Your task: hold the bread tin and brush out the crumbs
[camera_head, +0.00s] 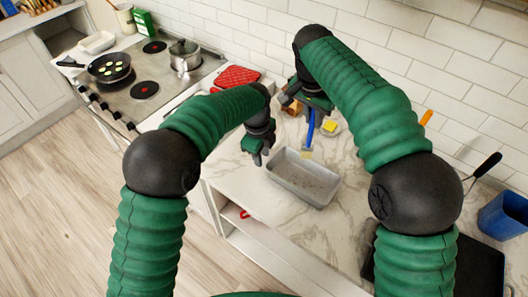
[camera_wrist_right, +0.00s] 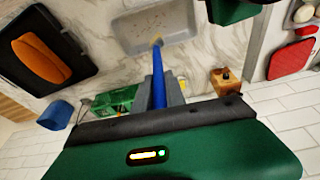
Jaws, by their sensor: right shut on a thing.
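The grey rectangular bread tin (camera_head: 318,200) sits upright on the marble counter, with small dark crumbs on its floor. My right gripper (camera_head: 313,106) is shut on the blue handle of the brush (camera_head: 311,127). The brush (camera_wrist_right: 158,75) points toward the tin, its pale bristles at the tin's near edge; I cannot tell whether they touch. My left gripper (camera_head: 262,157) is just left of the tin, apparently empty; its finger gap is unclear.
A stove with a frying pan (camera_head: 109,68) and a pot (camera_head: 185,56) stands at the left. A red cloth-like pad (camera_head: 236,77) lies behind my left arm. A yellow block (camera_head: 330,126) is behind the tin. A blue container (camera_head: 504,215) stands at the right.

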